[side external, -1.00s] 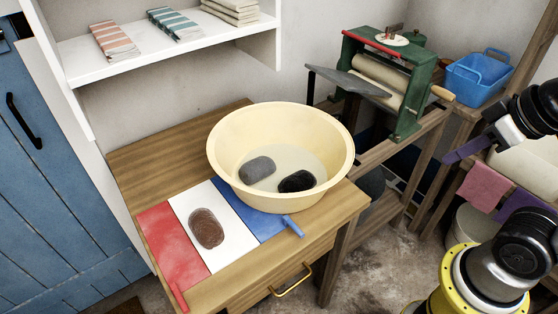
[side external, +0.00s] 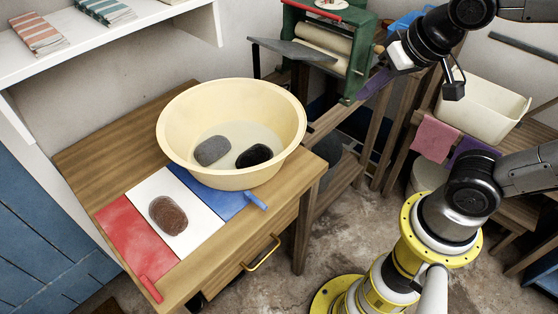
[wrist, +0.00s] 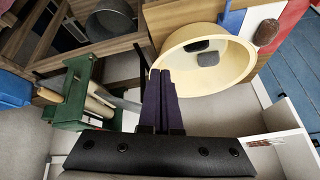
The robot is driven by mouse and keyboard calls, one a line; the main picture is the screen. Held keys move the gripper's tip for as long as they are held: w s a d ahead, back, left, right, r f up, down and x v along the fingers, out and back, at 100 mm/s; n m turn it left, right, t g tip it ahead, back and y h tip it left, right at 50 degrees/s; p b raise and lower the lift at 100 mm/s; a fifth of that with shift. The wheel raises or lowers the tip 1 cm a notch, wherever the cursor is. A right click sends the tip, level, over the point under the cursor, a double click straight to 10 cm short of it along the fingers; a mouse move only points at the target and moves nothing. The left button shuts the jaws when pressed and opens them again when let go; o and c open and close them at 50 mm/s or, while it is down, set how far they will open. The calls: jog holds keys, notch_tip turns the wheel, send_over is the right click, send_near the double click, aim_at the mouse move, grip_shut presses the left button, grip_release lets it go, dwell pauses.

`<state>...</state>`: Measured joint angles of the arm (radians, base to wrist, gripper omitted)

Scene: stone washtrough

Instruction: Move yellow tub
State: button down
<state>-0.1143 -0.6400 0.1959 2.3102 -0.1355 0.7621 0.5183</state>
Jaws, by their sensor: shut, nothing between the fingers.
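The pale yellow tub (side external: 188,108) stands upright on the wooden bench, partly over the blue panel (side external: 215,195). A grey stone (side external: 212,151) and a black stone (side external: 254,156) lie inside it. The tub also shows in the wrist view (wrist: 228,72), just beyond the fingertips. My gripper (side external: 370,91) is up to the right of the tub, clear of it in the side view. Its dark purple fingers are together in the wrist view (wrist: 161,72), with nothing between them. The tub's underside is hidden.
A brown stone (side external: 167,215) lies on the white panel (side external: 145,190), beside a red panel (side external: 130,240). The wooden bench (side external: 85,160) has bare room at its back left. A green mangle (side external: 355,65) and a cream basin (side external: 485,105) stand to the right.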

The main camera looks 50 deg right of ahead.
jog(key=w+a+f+n+g, duration=0.3)
jog(key=w+a+f, duration=0.1)
jog(key=a+f, duration=0.7)
jog(key=w+f, duration=0.2)
jog(key=f, duration=0.1)
jog(key=w+f, duration=0.1)
jog(key=f, duration=0.2)
jog(key=w+f, duration=0.2)
jog(key=f, duration=0.1)
jog(key=shift+w, duration=1)
jog(key=w, duration=0.9)
jog(key=w+d, duration=0.1)
jog(key=w, duration=0.4)
jog(key=shift+w+d, duration=0.1)
jog(key=shift+w, duration=0.1)
jog(key=shift+s, duration=0.1)
